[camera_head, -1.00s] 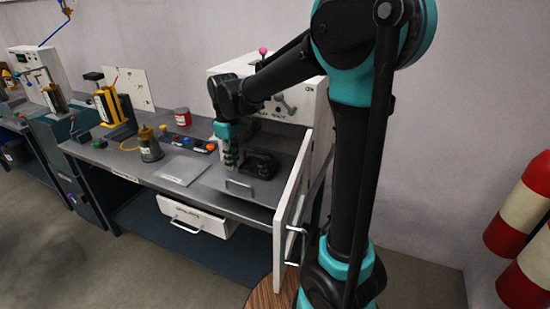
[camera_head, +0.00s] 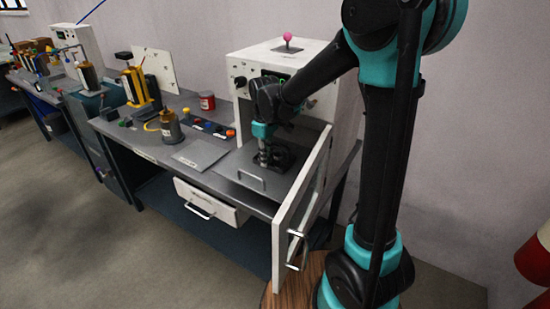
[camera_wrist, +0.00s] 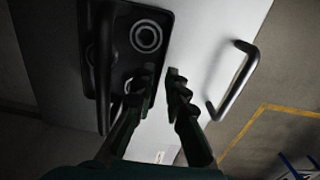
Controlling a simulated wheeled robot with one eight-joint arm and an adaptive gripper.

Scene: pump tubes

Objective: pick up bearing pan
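The bearing pan (camera_head: 287,157) is a dark, shallow tray on the grey metal plate inside the open white machine. In the wrist view the black pan (camera_wrist: 128,62) fills the upper left, with a ring-shaped bearing (camera_wrist: 146,36) in it. A dark handle-like bar runs along its left side. My gripper (camera_wrist: 161,76) is open by a narrow gap. Its left finger overlaps the pan's right side and its right finger lies just beyond that edge. In the head view my gripper (camera_head: 265,158) is low at the pan and hides part of it. I cannot tell whether they touch.
The white machine door (camera_head: 298,205) stands open at the right, close to my arm. The metal plate has a front handle (camera_head: 251,181).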

